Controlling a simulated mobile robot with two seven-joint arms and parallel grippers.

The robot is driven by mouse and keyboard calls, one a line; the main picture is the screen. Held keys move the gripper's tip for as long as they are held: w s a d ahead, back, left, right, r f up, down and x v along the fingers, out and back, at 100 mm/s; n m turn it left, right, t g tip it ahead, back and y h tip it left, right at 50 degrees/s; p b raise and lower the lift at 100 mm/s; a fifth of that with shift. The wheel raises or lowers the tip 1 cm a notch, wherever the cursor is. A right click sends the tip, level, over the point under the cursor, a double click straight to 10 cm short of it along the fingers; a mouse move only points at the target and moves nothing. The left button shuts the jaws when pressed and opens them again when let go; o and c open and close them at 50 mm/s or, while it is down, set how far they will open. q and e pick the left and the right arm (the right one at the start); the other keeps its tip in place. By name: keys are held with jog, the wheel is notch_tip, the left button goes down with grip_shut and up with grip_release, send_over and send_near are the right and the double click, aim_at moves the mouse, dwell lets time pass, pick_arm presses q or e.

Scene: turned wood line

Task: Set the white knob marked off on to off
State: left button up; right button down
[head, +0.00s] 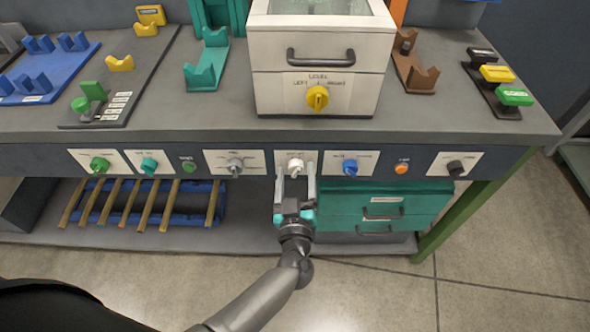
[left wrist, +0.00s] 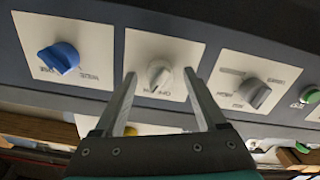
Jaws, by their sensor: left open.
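The white knob (head: 295,166) sits on a white label plate in the middle of the dark front panel. It also shows in the left wrist view (left wrist: 160,74), where its lettering is upside down and reads partly as "off". My left gripper (head: 296,174) is open, its two fingertips on either side of the knob with gaps visible. In the left wrist view the gripper (left wrist: 160,76) has one finger left and one right of the knob. How deep the fingers reach along the knob is hard to tell. My right gripper is not in view.
On the same panel are a grey knob (head: 235,166) to the left and a blue knob (head: 350,167) to the right, both close by. A teal drawer unit (head: 425,203) stands below.

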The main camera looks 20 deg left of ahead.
pick_arm(q)
grip_shut()
dwell(0.6)
